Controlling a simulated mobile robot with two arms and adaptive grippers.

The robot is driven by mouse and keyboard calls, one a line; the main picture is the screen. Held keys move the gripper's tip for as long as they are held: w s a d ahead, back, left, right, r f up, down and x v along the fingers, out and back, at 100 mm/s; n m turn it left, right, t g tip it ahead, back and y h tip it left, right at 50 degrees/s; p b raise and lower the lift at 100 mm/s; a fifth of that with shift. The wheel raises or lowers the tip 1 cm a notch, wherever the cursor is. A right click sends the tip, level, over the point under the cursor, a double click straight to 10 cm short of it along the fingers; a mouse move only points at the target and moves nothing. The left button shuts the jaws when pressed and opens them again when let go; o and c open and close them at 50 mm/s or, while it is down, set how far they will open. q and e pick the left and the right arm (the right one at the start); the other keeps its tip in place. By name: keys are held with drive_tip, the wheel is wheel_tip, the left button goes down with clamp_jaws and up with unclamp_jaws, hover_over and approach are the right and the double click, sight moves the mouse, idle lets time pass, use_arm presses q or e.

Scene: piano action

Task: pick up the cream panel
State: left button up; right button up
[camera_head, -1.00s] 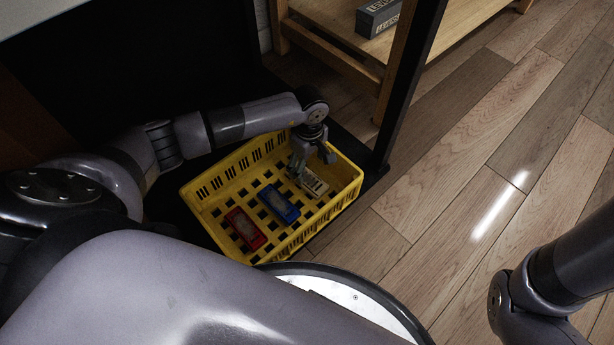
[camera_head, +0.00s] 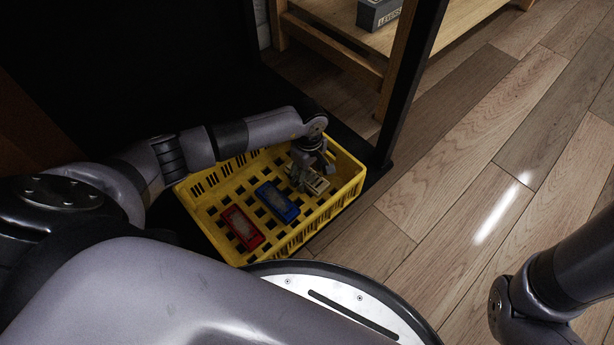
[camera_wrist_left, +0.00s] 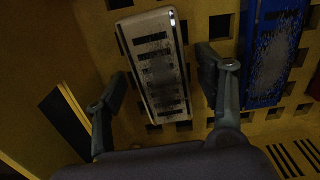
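The cream panel (camera_head: 317,183) lies in the yellow crate (camera_head: 340,207), near its right end. In the left wrist view the cream panel (camera_wrist_left: 158,65) is a pale block with dark slots, between my two open fingers. My left gripper (camera_head: 306,181) is down inside the crate at the panel. In the left wrist view, my left gripper (camera_wrist_left: 165,88) has its fingers apart, one on each side of the panel, with gaps showing. My right gripper is out of view.
A blue panel (camera_head: 277,202) lies next to the cream one, and a red panel (camera_head: 242,228) lies further left in the crate. The crate walls stand close around. A dark post (camera_head: 408,85) rises behind the crate's right end. A grey box (camera_head: 378,13) sits on a wooden shelf.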

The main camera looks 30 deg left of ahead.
use_arm(q)
drive_tip(key=c, duration=1.1)
